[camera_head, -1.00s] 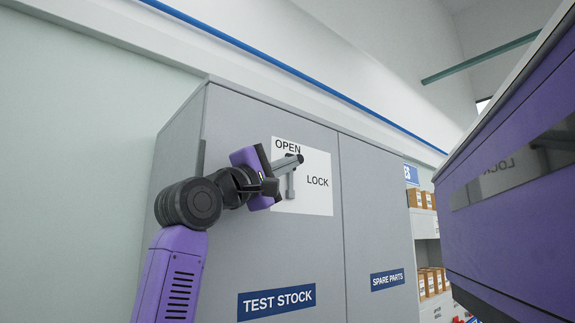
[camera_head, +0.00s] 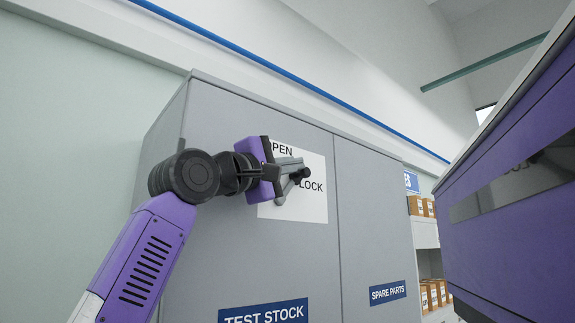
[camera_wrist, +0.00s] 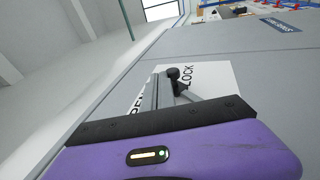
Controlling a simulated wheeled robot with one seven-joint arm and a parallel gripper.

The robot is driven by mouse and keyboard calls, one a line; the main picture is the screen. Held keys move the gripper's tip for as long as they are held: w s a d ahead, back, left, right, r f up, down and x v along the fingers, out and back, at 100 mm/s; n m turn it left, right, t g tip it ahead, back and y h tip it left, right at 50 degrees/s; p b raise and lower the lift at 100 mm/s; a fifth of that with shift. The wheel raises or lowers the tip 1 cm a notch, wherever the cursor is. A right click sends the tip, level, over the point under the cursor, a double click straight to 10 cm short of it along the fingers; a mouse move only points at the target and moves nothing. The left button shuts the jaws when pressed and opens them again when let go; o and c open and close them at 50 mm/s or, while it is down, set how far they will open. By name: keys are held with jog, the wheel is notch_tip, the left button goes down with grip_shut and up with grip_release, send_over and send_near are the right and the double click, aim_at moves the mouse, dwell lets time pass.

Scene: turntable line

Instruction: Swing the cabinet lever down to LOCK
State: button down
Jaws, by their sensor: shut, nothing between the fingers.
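The grey cabinet lever (camera_head: 287,190) with its dark knob (camera_head: 306,173) is on a white plate (camera_head: 300,212) on the cabinet door. It slants up to the right, with the knob just above the word LOCK; OPEN is at the plate's top, partly covered. My gripper (camera_head: 300,163) is shut and empty, its fingers just above the lever near the knob. In the wrist view the knob (camera_wrist: 173,73) shows past the shut fingers (camera_wrist: 157,90), and the lever (camera_wrist: 181,90) is beside them. I cannot tell whether they touch.
The grey cabinet (camera_head: 245,255) has a TEST STOCK label (camera_head: 264,313) and a SPARE PARTS label (camera_head: 387,292). A purple panelled body (camera_head: 515,225) fills the right side. Shelves with boxes (camera_head: 430,295) stand behind, at the right.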

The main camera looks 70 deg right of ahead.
aim_at(308, 174)
jog(key=shift+s+d+f+t+y, duration=0.15)
jog(key=shift+s+d+y, duration=0.2)
jog(key=shift+d, duration=0.15)
jog(key=shift+s+d+f+t+y, duration=0.15)
jog(key=shift+s+d+y, duration=0.1)
jog(key=shift+d+y, duration=0.15)
jog(key=shift+s+d+f, duration=0.25)
jog(key=shift+d+f, duration=0.1)
jog(key=shift+d, duration=0.15)
jog(key=shift+s+d+f, duration=0.25)
jog(key=shift+d+f, duration=0.1)
jog(key=shift+d, duration=0.1)
jog(key=shift+r, duration=0.1)
jog(key=shift+a+r, duration=0.15)
jog(key=shift+r, duration=0.1)
jog(key=w+a+r, duration=0.1)
jog(key=a+r, duration=0.5)
jog(key=r, duration=0.5)
jog(key=shift+w+a+r+p, duration=0.15)
jog(key=shift+w+r+p, duration=0.05)
jog(key=shift+r+p, duration=0.15)
